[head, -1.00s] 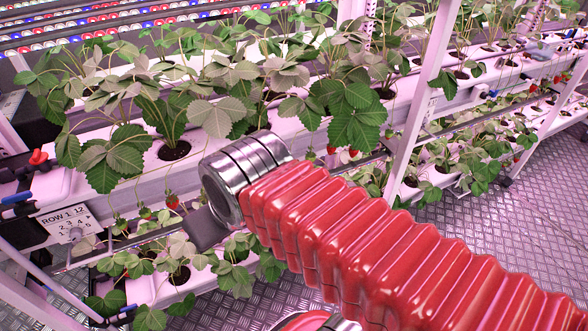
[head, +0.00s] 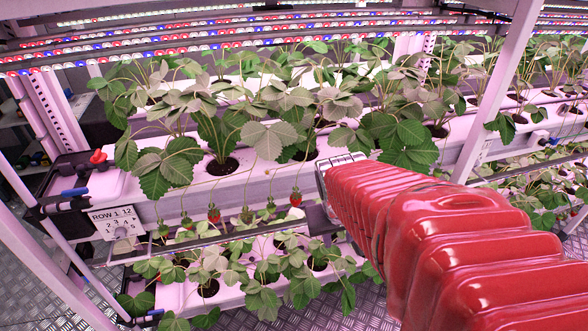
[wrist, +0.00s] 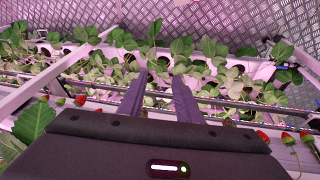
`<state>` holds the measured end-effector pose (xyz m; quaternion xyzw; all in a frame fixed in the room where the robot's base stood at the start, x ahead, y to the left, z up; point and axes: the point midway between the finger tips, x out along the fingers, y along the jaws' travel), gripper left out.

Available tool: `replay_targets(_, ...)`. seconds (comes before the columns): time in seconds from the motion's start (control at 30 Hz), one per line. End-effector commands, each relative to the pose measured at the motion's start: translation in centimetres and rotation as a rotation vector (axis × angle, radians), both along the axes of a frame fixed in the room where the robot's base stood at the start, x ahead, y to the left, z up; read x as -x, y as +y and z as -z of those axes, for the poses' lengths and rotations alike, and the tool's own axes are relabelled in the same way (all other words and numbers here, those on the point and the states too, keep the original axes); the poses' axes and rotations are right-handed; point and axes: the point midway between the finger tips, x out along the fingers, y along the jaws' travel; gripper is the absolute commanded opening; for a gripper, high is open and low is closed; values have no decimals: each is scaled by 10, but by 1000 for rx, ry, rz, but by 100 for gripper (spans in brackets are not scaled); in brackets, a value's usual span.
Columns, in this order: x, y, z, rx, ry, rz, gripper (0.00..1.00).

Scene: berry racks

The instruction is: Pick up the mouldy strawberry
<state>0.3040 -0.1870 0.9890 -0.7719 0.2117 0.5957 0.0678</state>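Red strawberries hang below the upper planting gutter in the head view, one left (head: 214,215) and one right (head: 296,199), with several greenish ones between and beside them. The wrist view shows red strawberries at the left (wrist: 80,101) and right (wrist: 287,138) edges of my gripper's body. I cannot tell which berry is mouldy. My gripper (wrist: 159,80) has its two dark fingers apart, with no berry between them. In the head view, its dark end shows just right of the right red berry, mostly hidden by my red arm.
The upper gutter (head: 284,186) holds leafy plants above the berries. A lower gutter (head: 173,299) with more plants runs below. A rail crosses between them, and white rack posts (head: 492,95) stand at right and left. A row sign (head: 117,221) is at left. Metal floor lies beyond.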

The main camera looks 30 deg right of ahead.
Motion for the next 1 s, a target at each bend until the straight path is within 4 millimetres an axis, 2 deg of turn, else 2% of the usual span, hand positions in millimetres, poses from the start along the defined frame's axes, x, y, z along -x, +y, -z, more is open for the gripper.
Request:
replay_targets(0.03,3,-17,10,9,15,27,31)
replay_targets(0.3,18,-104,53,86,39,91,31)
replay_targets(0.6,35,-188,105,161,1,80,31)
replay_targets(0.83,41,-234,146,197,-98,16,31)
replay_targets(1.0,35,-252,172,208,-219,-60,31)
